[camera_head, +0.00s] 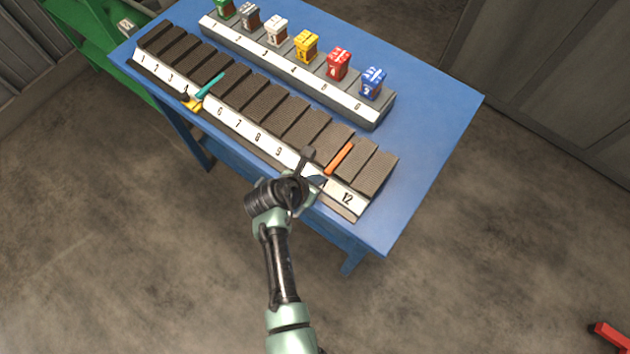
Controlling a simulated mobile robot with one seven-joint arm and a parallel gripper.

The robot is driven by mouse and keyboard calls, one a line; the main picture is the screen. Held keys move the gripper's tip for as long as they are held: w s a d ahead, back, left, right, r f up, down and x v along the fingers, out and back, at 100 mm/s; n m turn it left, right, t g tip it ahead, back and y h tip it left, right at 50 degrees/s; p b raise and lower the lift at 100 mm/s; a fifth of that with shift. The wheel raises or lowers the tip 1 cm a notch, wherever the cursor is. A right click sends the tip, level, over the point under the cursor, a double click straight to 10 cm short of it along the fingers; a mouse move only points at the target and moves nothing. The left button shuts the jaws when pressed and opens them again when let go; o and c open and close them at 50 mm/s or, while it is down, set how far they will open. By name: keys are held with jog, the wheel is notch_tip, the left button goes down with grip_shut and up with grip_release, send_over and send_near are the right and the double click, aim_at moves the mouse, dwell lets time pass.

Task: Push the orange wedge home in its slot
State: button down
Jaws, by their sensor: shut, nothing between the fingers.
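The orange wedge (339,159) is a thin bar in the long rotor stand (352,209), between two dark ribbed blocks near the stand's right end, just left of the label 12. I cannot tell how deep it sits. My gripper (306,158) is shut and empty, over the front strip of the stand, a little left of the orange wedge. It looks apart from the wedge, though contact is hard to judge from this angle. My arm hides part of the labels left of 12. A teal wedge (210,84) sits in the same stand near label 5.
The stand lies along the front edge of a blue table (437,115). Behind it, a grey rack (378,117) holds several coloured blocks, with blue (372,82) and red (339,64) at the right. A yellow piece (191,103) is by the teal wedge. The table's right side is clear.

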jog(key=shift+w+d, duration=0.3)
jog(key=shift+w, duration=0.1)
jog(key=shift+w+d, duration=0.4)
jog(key=shift+w, duration=0.2)
jog(key=shift+p+v, duration=0.95)
jog(key=shift+p, duration=0.05)
jog(key=s+a+r+p, duration=0.1)
jog(key=p, duration=0.1)
jog(key=s+a+r+p, duration=0.1)
jog(key=s+p, duration=0.1)
jog(key=shift+a+r, duration=0.1)
jog(key=shift+r, duration=0.15)
